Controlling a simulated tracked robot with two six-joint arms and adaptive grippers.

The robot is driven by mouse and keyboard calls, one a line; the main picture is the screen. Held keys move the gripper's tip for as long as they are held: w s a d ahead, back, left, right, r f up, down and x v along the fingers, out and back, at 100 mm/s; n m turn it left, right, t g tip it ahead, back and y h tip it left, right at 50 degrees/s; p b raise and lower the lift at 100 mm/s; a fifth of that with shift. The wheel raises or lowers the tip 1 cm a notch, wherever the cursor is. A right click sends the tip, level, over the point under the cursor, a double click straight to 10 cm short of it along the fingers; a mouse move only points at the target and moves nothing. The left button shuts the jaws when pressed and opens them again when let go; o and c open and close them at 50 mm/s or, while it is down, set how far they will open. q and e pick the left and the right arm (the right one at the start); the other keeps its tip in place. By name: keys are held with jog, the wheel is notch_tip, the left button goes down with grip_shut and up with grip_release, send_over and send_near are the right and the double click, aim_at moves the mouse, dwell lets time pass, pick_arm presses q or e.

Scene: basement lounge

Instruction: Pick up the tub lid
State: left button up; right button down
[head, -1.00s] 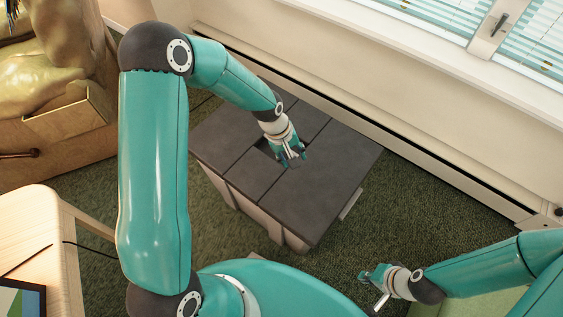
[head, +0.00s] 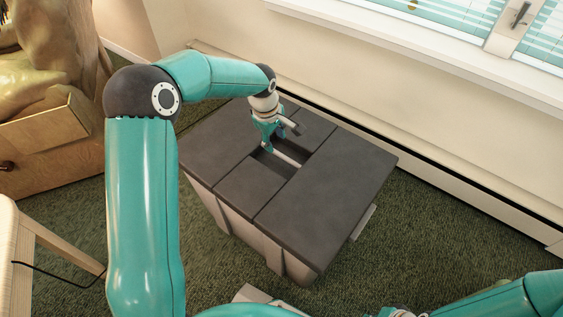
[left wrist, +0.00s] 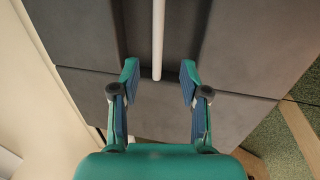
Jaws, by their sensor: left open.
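The tub lid (head: 320,185) is a dark grey panelled top on a pale grey tub (head: 235,217). It has a sunken slot with a pale bar (head: 288,157) across it. My left gripper (head: 285,131) is over the lid at the slot's far end. In the left wrist view, the open left gripper (left wrist: 158,72) has one finger on either side of the pale bar's near end. The fingers are apart from the bar; I cannot tell their height over it. Only a sliver of my right gripper (head: 384,312) shows at the bottom edge.
A wall with a low baseboard heater (head: 440,188) runs behind the tub, below a window. A wooden cabinet (head: 50,165) stands at the left, and a pale wooden table (head: 8,240) at the lower left. Green carpet is clear right of the tub.

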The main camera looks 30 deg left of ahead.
aim_at(281, 155)
pick_arm(q)
jog(key=f, duration=0.3)
jog(key=shift+w+f+b, duration=0.15)
jog(key=shift+w+b, duration=0.15)
jog(key=shift+b, duration=0.05)
jog(key=shift+w+d+f+b, duration=0.2)
jog(key=shift+f+b, duration=0.25)
jog(key=shift+f, duration=0.4)
jog(key=shift+w+d+f+b, duration=0.2)
jog(key=shift+f+b, duration=0.2)
jog(key=shift+f, duration=0.5)
jog(key=shift+w+d+f+b, duration=0.2)
jog(key=shift+f+b, duration=0.25)
jog(key=shift+f, duration=0.4)
grip_shut()
jog(key=shift+r, duration=0.1)
